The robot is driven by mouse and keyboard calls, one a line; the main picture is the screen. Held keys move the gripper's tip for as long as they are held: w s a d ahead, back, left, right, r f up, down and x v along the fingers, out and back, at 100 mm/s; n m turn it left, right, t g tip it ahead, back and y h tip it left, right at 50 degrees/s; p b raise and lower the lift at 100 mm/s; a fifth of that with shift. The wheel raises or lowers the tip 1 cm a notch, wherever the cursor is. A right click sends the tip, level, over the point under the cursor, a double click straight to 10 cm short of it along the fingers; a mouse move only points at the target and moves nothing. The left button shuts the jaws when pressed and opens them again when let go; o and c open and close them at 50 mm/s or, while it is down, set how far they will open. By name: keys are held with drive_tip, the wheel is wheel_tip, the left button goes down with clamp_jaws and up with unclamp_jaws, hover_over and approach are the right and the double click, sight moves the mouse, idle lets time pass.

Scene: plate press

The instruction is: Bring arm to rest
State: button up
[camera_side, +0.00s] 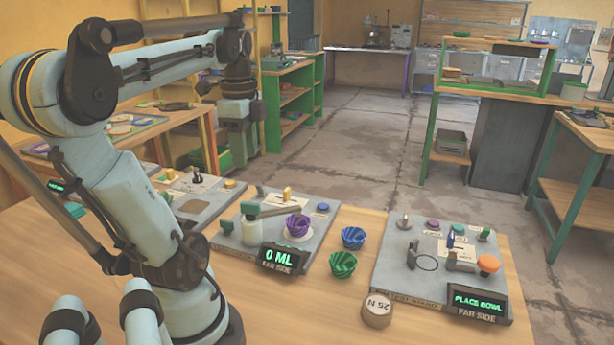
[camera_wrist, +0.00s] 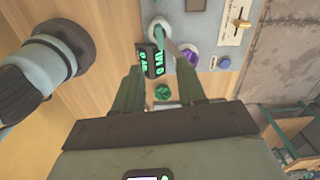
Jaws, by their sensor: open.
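My gripper (camera_wrist: 160,92) is open in the wrist view, its two greenish fingers apart with nothing held between them. The green bowl (camera_wrist: 162,92) shows beyond the gap between the fingers, on the table below. In the side view my arm bends over at the upper left, and my gripper (camera_side: 239,135) hangs high, well clear of the panels and bowls.
A dispenser panel (camera_side: 315,235) reads 0 ML and carries a purple bowl (camera_side: 297,225). A blue bowl (camera_side: 353,238) and the green bowl (camera_side: 343,264) stand beside it. A press panel (camera_side: 395,275) reads PLACE BOWL. A 25 N weight (camera_side: 377,312) sits in front.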

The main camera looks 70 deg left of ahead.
drive_tip(key=shift+w, duration=0.1)
drive_tip(key=w+d+f+n+t, duration=0.3)
drive_tip(key=w+d, duration=0.3)
drive_tip(key=d, duration=0.5)
drive_tip(key=w+d+f+n+t, duration=0.4)
drive_tip(key=w+d+f, duration=0.1)
drive_tip(key=d, duration=0.6)
drive_tip(key=shift+w+f+n, duration=0.3)
drive_tip(key=shift+w, duration=0.55)
drive_tip(key=shift+a, duration=0.1)
drive_tip(key=shift+c, duration=0.3)
